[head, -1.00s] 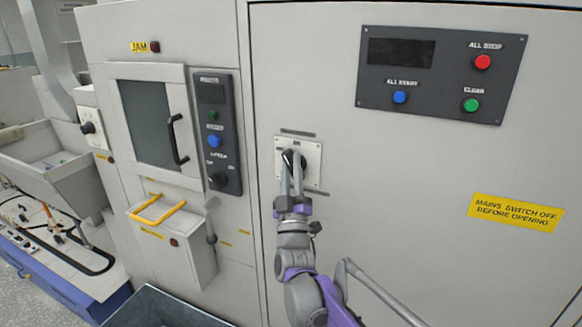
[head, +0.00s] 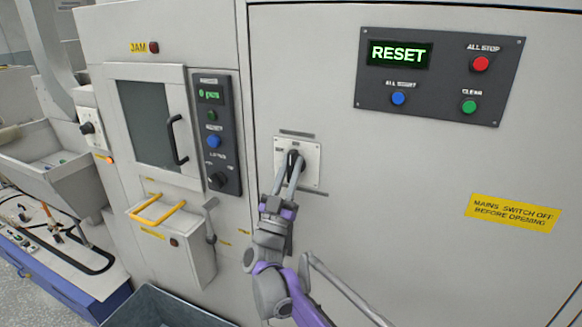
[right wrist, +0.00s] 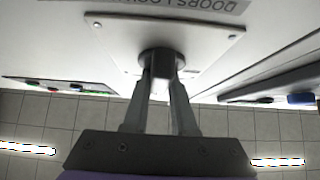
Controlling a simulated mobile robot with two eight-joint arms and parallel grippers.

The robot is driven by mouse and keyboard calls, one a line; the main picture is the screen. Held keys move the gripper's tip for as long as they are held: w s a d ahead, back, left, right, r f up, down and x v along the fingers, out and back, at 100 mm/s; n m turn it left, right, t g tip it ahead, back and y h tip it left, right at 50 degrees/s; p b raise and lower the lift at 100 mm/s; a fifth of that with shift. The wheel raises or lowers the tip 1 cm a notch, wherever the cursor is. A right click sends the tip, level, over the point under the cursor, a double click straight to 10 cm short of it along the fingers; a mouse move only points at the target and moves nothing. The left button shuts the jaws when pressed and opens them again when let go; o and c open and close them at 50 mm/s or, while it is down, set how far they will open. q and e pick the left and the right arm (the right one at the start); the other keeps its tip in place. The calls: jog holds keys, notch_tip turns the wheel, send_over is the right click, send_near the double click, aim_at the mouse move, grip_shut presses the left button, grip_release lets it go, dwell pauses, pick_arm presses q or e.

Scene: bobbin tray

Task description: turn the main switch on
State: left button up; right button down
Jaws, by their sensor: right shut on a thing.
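The main switch (head: 292,157) is a black rotary handle on a pale square plate (head: 311,172) on the grey cabinet door. My right gripper (head: 290,168) is shut on the switch handle, with its fingers reaching up to it from below. In the right wrist view the two fingers (right wrist: 162,100) stand on either side of the dark handle (right wrist: 161,62). The display (head: 399,54) on the dark panel at the upper right is lit and reads RESET in green. The left gripper is not in view.
The dark panel holds a red ALL STOP button (head: 480,64), a blue button (head: 398,98) and a green button (head: 469,107). A yellow sign (head: 513,212) is on the door. A smaller control panel (head: 217,135) and a yellow handle (head: 158,212) are to the left.

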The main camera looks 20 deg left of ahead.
jog(key=c, duration=0.7)
grip_release()
jog(key=b+v, duration=0.2)
jog(key=v, duration=0.9)
jog(key=shift+r, duration=0.1)
jog(key=shift+w, duration=0.1)
